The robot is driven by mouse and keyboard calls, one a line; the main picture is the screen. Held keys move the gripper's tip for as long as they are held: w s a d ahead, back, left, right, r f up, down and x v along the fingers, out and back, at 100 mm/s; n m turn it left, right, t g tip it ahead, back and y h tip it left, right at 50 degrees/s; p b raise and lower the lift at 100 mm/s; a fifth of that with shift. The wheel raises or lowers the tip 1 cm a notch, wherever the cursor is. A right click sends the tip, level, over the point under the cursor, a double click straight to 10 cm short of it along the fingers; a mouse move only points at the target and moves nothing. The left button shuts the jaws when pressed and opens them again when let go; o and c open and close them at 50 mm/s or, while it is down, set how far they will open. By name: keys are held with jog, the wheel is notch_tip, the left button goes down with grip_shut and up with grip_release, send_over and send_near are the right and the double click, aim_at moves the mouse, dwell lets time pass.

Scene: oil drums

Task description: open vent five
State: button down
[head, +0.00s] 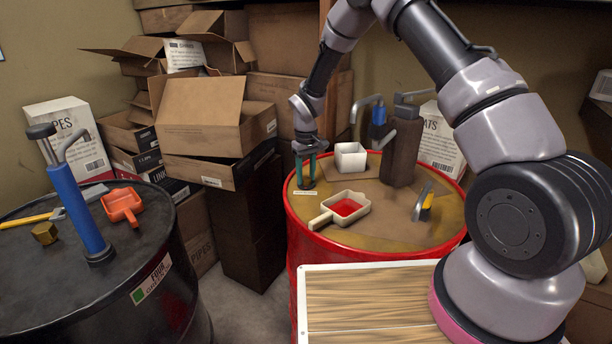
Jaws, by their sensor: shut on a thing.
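The red drum (294,232) stands at the centre, its tan top worn and stained. My gripper (306,180) reaches down to the left part of this top, close to the rim. Its green fingers are shut on a small dark vent cap (308,186), mostly hidden between and below them. A small pale label (304,193) lies on the drum top just beside the cap; its writing is too small to read. Whether the cap is loosened or still seated cannot be told.
A black drum (40,280) with a blue pump (78,205) is left. Cardboard boxes (205,115) fill the back.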

aim_at(306, 178)
jog(key=shift+n, duration=0.8)
jog(key=shift+c, duration=2)
grip_release()
jog(key=shift+r, duration=0.15)
notch_tip(306, 178, up, 11)
jog(key=shift+f, duration=0.2)
jog(key=shift+r, duration=0.1)
